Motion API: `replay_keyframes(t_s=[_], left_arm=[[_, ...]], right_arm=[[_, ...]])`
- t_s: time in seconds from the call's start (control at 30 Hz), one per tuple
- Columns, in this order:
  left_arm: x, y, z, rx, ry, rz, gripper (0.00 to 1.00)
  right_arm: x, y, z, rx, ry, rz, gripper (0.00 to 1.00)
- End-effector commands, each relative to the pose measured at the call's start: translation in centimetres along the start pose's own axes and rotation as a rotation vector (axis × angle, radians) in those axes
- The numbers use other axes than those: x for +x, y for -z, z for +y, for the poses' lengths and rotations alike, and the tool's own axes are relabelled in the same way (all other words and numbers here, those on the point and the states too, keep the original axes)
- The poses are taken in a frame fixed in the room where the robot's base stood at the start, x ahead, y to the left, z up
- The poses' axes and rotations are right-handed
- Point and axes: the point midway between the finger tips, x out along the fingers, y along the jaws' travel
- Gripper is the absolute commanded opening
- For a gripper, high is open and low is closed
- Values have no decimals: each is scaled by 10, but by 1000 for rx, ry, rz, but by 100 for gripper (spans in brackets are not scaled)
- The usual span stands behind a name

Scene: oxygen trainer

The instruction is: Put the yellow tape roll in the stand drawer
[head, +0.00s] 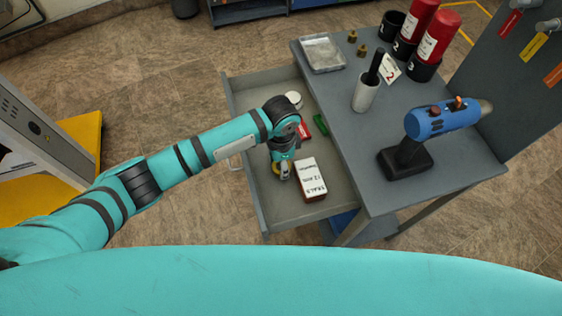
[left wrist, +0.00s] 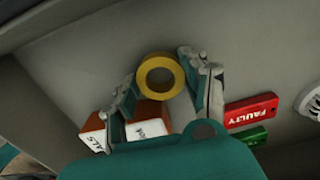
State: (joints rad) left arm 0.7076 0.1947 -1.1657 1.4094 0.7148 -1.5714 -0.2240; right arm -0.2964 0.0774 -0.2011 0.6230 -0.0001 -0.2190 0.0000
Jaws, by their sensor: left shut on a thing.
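The stand drawer (head: 270,208) is pulled open at the left side of the grey stand. My left gripper (head: 282,171) reaches down over the drawer's inside, near its front left part. It is shut on the yellow tape roll (head: 275,169). In the left wrist view the yellow tape roll (left wrist: 160,59) sits between both fingers of the left gripper (left wrist: 161,78), its hole facing the camera. I cannot tell whether the roll touches the drawer floor. My right gripper is not in view.
Beside the gripper in the drawer lies a seals box (head: 311,178). A red tag (head: 304,130), a green tag (head: 320,124) and a white round item (head: 293,99) lie farther back.

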Motion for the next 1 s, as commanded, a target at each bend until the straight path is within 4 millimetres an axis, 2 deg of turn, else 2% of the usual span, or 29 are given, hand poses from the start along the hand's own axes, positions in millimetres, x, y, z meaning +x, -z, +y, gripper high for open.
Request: replay_keyframes(t_s=[0.27, 0.3, 0.47, 0.77, 0.87, 1.0], left_arm=[[2, 0, 0, 0, 0, 1, 19], [2, 1, 0, 0, 1, 1, 50], [1, 0, 0, 0, 1, 1, 69], [-1, 0, 0, 0, 1, 1, 69], [-11, 1, -1, 0, 2, 3, 69], [-38, 2, -1, 1, 4, 5, 69]], right_arm=[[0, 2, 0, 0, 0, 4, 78], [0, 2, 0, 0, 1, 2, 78], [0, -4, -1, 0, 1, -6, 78], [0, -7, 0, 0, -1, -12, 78], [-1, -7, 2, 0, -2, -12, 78], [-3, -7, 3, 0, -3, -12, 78]])
